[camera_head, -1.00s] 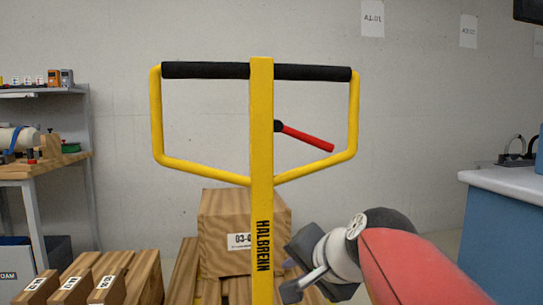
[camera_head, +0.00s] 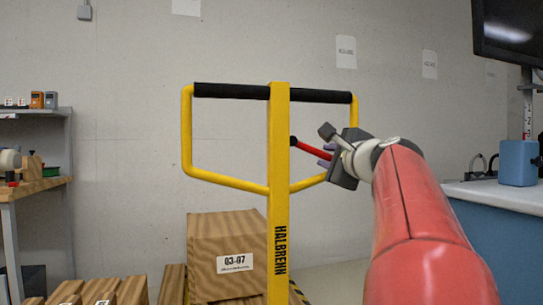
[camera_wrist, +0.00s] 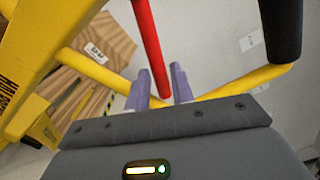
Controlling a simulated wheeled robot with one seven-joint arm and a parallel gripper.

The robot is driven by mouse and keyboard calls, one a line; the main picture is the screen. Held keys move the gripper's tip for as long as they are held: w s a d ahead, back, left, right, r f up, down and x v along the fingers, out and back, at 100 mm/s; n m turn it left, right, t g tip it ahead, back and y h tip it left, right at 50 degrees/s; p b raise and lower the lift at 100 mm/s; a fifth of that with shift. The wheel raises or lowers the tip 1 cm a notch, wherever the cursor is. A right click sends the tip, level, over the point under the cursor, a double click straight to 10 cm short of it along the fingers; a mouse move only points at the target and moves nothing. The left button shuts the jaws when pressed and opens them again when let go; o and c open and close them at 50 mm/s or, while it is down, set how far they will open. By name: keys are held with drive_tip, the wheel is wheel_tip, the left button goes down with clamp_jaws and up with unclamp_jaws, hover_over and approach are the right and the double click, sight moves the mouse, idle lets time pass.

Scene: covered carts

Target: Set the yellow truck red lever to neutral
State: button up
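The yellow truck handle (camera_head: 279,195) stands upright with a black-gripped yellow loop at its top. The red lever (camera_head: 312,149) sticks out from the right side of the post and slopes down to the right. My gripper (camera_head: 327,155) is at the lever's free end, inside the right half of the loop. In the wrist view the lever (camera_wrist: 150,45) runs down to between my two purple fingers (camera_wrist: 159,90), which are apart with a gap on both sides of the lever. Whether either finger touches it cannot be told.
The yellow loop's lower bar (camera_head: 225,181) and right side lie close around my gripper. A wooden box (camera_head: 227,240) stands behind the post. A blue-sided counter (camera_head: 500,222) is at the right, and a shelf bench (camera_head: 35,187) at the left.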

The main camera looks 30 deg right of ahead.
sight(327, 156)
drive_tip(key=shift+x, duration=1.95)
clamp_jaws()
